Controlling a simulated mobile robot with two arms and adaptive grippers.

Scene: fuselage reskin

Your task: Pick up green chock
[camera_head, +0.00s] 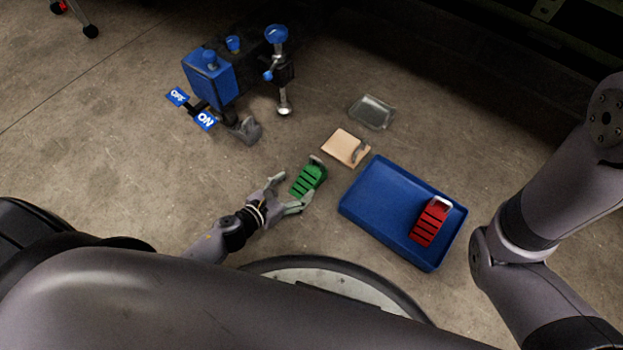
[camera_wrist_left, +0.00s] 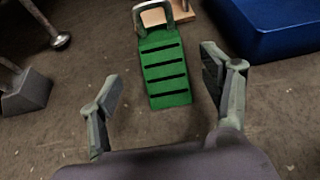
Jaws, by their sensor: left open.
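The green chock (camera_head: 308,179) lies on the concrete floor, left of the blue tray, with a metal handle at its far end. It also shows in the left wrist view (camera_wrist_left: 165,72), with its slotted face toward the camera. My left gripper (camera_head: 290,190) is open and close to the near end of the chock. In the left wrist view its two fingers (camera_wrist_left: 160,95) stand apart on either side, with the chock ahead and partly between them. Nothing is held. My right gripper does not show; only my right arm shows at the right.
The blue tray (camera_head: 375,197) holds a red chock (camera_head: 429,222). A tan block (camera_head: 346,148) and a clear container (camera_head: 372,112) lie beyond the green chock. A blue magnetic-looking unit (camera_head: 209,79) with OFF and ON labels stands at the upper left.

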